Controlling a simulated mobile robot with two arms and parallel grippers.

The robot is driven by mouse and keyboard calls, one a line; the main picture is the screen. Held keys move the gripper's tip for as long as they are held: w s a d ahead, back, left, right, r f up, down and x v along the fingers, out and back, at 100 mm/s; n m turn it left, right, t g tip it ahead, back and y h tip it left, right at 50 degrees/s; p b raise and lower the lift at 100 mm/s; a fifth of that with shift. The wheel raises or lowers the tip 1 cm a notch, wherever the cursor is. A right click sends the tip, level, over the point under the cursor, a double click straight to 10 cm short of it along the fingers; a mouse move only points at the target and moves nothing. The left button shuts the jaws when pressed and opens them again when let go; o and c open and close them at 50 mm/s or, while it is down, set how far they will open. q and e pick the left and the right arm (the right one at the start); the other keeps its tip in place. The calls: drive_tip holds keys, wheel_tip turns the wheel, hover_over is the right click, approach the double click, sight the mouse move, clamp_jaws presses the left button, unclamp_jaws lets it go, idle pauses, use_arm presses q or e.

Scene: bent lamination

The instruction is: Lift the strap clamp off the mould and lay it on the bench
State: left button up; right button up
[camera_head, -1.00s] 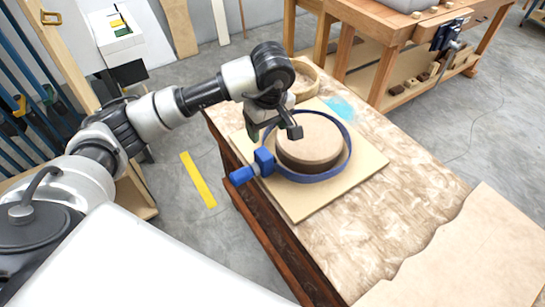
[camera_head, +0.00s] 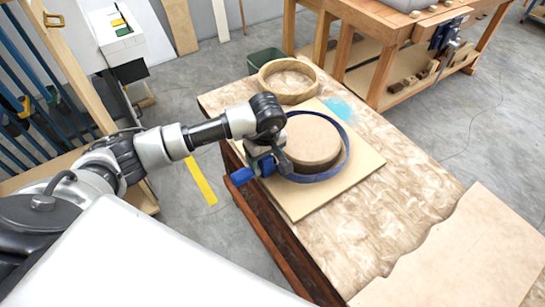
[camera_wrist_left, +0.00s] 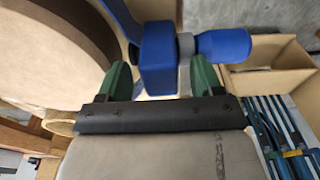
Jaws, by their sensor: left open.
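The blue strap clamp (camera_head: 347,157) is a loop around the round mould (camera_head: 312,140), with a gap between strap and mould on the right side. The mould stands on a pale square board (camera_head: 350,180) on the bench (camera_head: 390,222). My left gripper (camera_head: 264,166) is at the clamp's buckle and handle, on the left of the loop. In the left wrist view the blue buckle block (camera_wrist_left: 158,58) lies between the two green fingertips of the open gripper (camera_wrist_left: 160,80). The blue handle (camera_wrist_left: 222,46) sticks out to the right. My right gripper does not show.
A wooden ring (camera_head: 288,96) lies on the bench's far end, near a light blue patch (camera_head: 339,108). A thin wavy-edged sheet (camera_head: 470,255) covers the near right. Bare bench lies right of the board. A workbench (camera_head: 390,50) stands behind.

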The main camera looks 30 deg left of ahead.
use_arm(q)
drive_tip(key=c, duration=1)
drive_tip(key=shift+o, duration=0.2)
drive_tip(key=shift+r, duration=0.15)
drive_tip(key=shift+w+r, duration=0.1)
drive_tip(key=shift+r, duration=0.45)
wheel_tip(320, 180, up, 3)
drive_tip(key=shift+f+b, duration=0.1)
drive_tip(key=shift+b, duration=0.7)
drive_tip(key=shift+s+d+r+b, duration=0.55)
drive_tip(key=shift+s+d+r, duration=3)
drive_tip(key=shift+s, duration=1.4)
wheel_tip(320, 180, up, 10)
drive_tip(key=w+a+p, duration=0.1)
drive_tip(key=p, duration=0.4)
drive_tip(key=shift+a+f, duration=0.2)
